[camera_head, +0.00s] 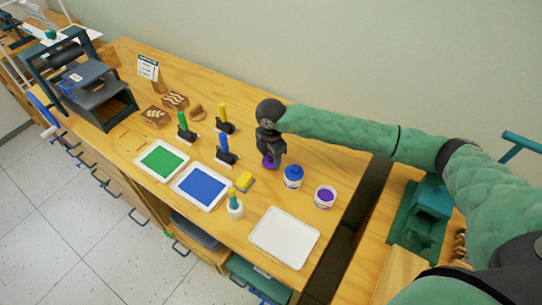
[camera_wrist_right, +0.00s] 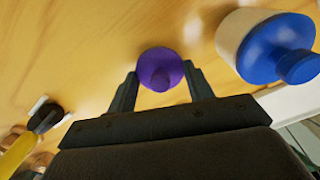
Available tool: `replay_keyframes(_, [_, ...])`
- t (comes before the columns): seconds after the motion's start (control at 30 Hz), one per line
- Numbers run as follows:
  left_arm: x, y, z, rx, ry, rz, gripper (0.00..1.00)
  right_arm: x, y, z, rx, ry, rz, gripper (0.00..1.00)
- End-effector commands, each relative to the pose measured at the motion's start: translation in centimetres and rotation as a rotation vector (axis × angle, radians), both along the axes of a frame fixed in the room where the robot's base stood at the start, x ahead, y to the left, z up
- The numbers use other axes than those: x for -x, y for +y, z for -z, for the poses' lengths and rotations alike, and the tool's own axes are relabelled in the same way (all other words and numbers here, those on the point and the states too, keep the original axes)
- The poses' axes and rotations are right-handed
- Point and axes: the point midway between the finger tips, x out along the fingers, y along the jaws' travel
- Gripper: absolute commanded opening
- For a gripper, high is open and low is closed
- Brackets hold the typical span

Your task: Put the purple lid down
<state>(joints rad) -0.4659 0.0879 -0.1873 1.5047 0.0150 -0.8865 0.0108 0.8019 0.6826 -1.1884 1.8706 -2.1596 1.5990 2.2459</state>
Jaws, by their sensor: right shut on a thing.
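The purple lid (camera_head: 270,162) is at the tips of my right gripper (camera_head: 269,153), just left of the blue-capped jar. In the right wrist view the lid (camera_wrist_right: 160,69) sits between the two fingers of my right gripper (camera_wrist_right: 160,80), which is shut on it. I cannot tell whether the lid touches the table. The open jar of purple paint (camera_head: 325,196) stands on the wooden table (camera_head: 345,160) to the right. My left gripper is not in view.
A jar with a blue lid (camera_head: 293,177) stands close by; it also shows in the right wrist view (camera_wrist_right: 265,45). A press (camera_head: 85,80) stands far left.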

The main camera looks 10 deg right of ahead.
Motion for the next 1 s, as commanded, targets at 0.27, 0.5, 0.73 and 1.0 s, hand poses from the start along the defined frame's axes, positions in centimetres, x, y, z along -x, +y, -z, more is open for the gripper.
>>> replay_keyframes(0.27, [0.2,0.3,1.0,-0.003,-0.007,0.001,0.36,-0.1,0.0,1.1,0.0,-0.002,0.001,0.31])
replay_keyframes(0.5, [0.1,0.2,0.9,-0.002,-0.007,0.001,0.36,0.0,0.0,1.3,0.001,-0.001,0.001,0.31])
replay_keyframes(0.73, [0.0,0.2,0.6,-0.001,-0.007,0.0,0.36,0.0,0.0,1.2,0.001,-0.001,0.001,0.74])
replay_keyframes(1.0, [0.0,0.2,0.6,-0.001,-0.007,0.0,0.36,0.0,0.0,1.2,0.001,-0.001,0.001,0.74])
